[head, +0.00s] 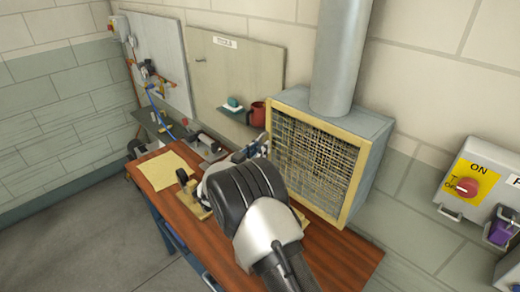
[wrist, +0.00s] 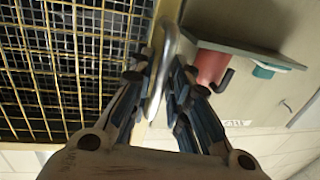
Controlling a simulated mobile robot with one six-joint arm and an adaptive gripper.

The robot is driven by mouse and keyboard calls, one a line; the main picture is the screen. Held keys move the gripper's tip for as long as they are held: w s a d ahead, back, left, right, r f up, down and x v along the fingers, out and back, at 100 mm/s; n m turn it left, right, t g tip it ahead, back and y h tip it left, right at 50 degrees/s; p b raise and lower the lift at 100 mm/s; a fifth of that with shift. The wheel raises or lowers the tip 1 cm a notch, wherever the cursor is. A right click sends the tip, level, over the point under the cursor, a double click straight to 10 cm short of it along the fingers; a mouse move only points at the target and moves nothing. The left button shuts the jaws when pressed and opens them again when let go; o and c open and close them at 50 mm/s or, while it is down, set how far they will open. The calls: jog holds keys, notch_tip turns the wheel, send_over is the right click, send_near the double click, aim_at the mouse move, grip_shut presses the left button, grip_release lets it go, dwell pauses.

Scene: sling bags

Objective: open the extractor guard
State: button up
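The extractor is a grey box on the bench with a round duct above it. Its guard (head: 312,160) is a yellow frame with wire mesh across the front and looks flush with the box. In the wrist view the guard's mesh (wrist: 75,60) fills the left side, and a curved metal handle (wrist: 157,82) stands at the frame's edge. My gripper (wrist: 160,72) has one finger on each side of the handle, with small gaps showing, so it looks open around it. In the head view my gripper (head: 252,150) is at the guard's left edge, partly hidden by my arm.
The wooden bench (head: 350,252) carries a yellowish sheet (head: 165,170) and small tools. A wall shelf (head: 238,115) with a red mug (head: 257,114) and a teal item is close behind my gripper. A switch box (head: 480,180) is on the right wall.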

jog(key=shift+c, duration=0.2)
grip_shut()
dwell(0.4)
